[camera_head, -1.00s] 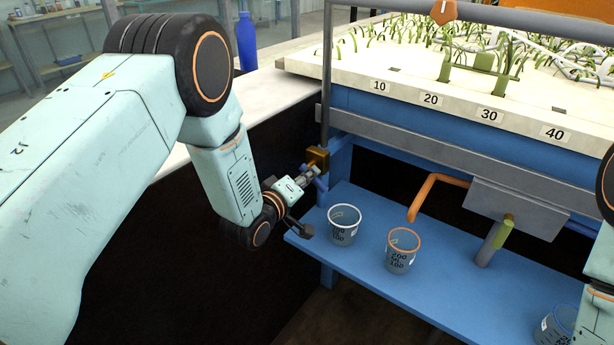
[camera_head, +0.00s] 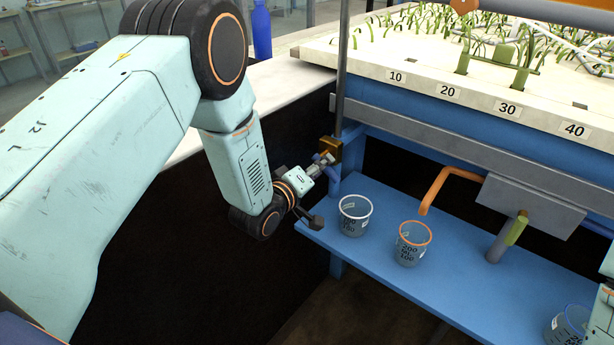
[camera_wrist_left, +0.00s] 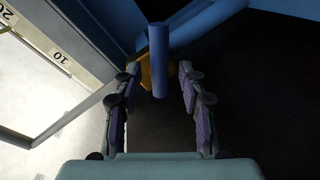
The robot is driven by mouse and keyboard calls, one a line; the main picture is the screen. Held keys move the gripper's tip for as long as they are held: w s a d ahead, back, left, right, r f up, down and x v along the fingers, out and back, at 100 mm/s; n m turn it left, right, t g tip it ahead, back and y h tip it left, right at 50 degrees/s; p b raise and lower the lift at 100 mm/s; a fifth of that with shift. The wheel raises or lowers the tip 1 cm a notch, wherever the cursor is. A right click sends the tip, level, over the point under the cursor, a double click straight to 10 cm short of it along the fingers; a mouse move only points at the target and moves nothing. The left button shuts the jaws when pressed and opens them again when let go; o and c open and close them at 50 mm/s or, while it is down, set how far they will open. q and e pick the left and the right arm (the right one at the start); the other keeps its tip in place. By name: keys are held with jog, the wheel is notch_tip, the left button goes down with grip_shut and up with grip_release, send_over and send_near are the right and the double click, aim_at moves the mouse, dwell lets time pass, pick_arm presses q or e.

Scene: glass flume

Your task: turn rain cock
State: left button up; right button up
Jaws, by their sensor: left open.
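The rain cock has a small brass body (camera_head: 331,149) at the left end of the blue flume frame, beside a grey upright. In the left wrist view its brass part (camera_wrist_left: 172,76) shows behind a blue, rod-like handle (camera_wrist_left: 159,62). My left gripper (camera_head: 318,190) is at the cock, with its fingers spread. In the left wrist view the gripper (camera_wrist_left: 158,84) has one finger on each side of the blue handle, with gaps on both sides. No contact shows. My right gripper is out of view.
A white-rimmed beaker (camera_head: 355,215) and an orange-rimmed beaker (camera_head: 413,243) stand on the blue shelf (camera_head: 390,195), close to my left gripper. Another beaker (camera_head: 568,328) is at lower right. An orange pipe (camera_head: 447,183) hangs above the shelf. The soil tray edge (camera_head: 420,88) is above.

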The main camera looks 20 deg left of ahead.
pick_arm(q)
jog(key=v, duration=1.1)
jog(key=shift+s, duration=0.2)
jog(key=shift+a, duration=0.1)
jog(key=s+a+f+m+g+y, duration=0.1)
jog(key=s+f+m+g+y, duration=0.1)
jog(key=s+f+m+g, duration=0.7)
jog(key=s+f+g, duration=0.3)
jog(key=s+f, duration=0.3)
jog(key=s, duration=0.6)
jog(key=s+f+g+y, duration=0.1)
jog(key=s+f+g, duration=0.2)
jog(key=s, duration=1)
notch_tip(320, 180, down, 3)
jog(key=shift+a+n+g+y, duration=0.3)
jog(key=shift+a, duration=0.1)
